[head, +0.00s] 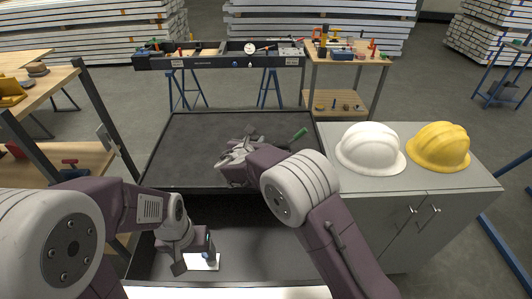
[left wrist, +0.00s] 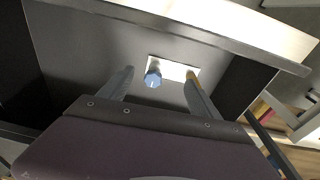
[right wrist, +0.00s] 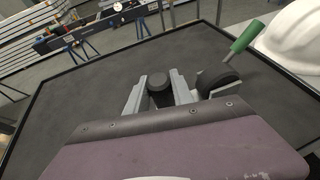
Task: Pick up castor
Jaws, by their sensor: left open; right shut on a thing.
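A castor with a dark wheel (right wrist: 216,79) and grey metal bracket is on the dark upper surface (head: 185,140). My right gripper (right wrist: 160,88) is shut on it, with a dark round part between the fingers. In the head view my right gripper (head: 236,150) hides much of the castor, and I cannot tell whether it is lifted. My left gripper (head: 195,260) is open in the lower bay, above a white plate (head: 204,264). In the left wrist view a blue knob (left wrist: 153,78) on that plate (left wrist: 178,70) shows between the spread fingers.
A green-handled tool (right wrist: 245,37) lies close beside the castor. A white helmet (head: 370,147) and a yellow helmet (head: 438,147) stand on the grey cabinet (head: 455,186) at right. The left part of the upper surface is clear. A workbench (head: 220,62) stands behind.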

